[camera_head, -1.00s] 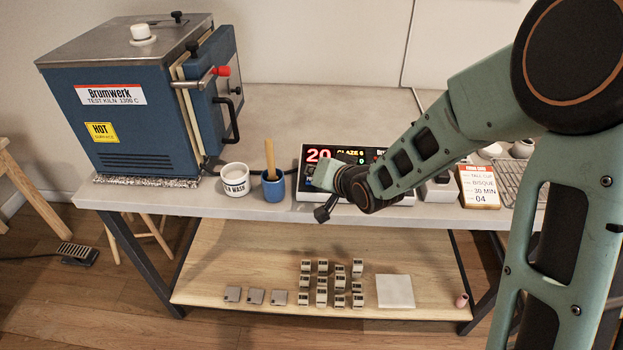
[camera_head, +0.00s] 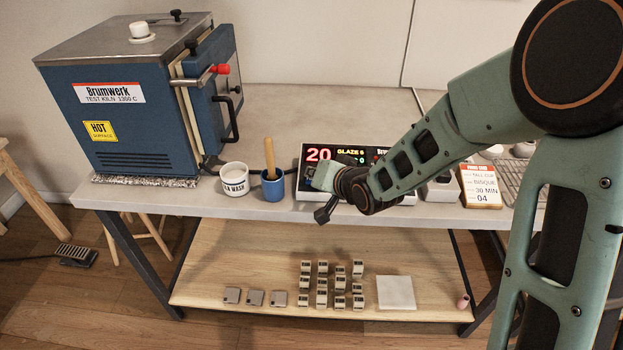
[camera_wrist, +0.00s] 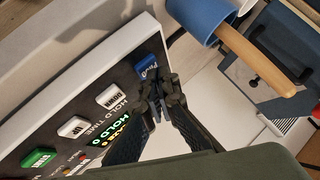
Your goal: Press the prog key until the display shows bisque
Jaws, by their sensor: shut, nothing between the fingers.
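The kiln controller (camera_head: 280,196) lies on the table, partly hidden by my arm. Its display (camera_head: 350,152) shows a red 20 and the yellow program name GLAZE 6. In the wrist view the blue PROG key (camera_wrist: 148,68) is at the end of a row, followed by the white DOWN key (camera_wrist: 110,97), the white UP key (camera_wrist: 73,127) and a green key (camera_wrist: 38,158). My gripper (camera_wrist: 160,98) is shut and empty, its tips close beside the PROG key. I cannot tell whether they touch it. The head view shows my gripper (camera_head: 322,178) over the controller's left part.
A blue cup (camera_head: 272,188) with a wooden handle (camera_head: 269,156) stands just left of the controller. A white wash tub (camera_head: 234,181) and the blue kiln (camera_head: 140,120) are farther left. A card (camera_head: 481,186) reading BISQUE, 30 MIN, 04 stands at the right.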

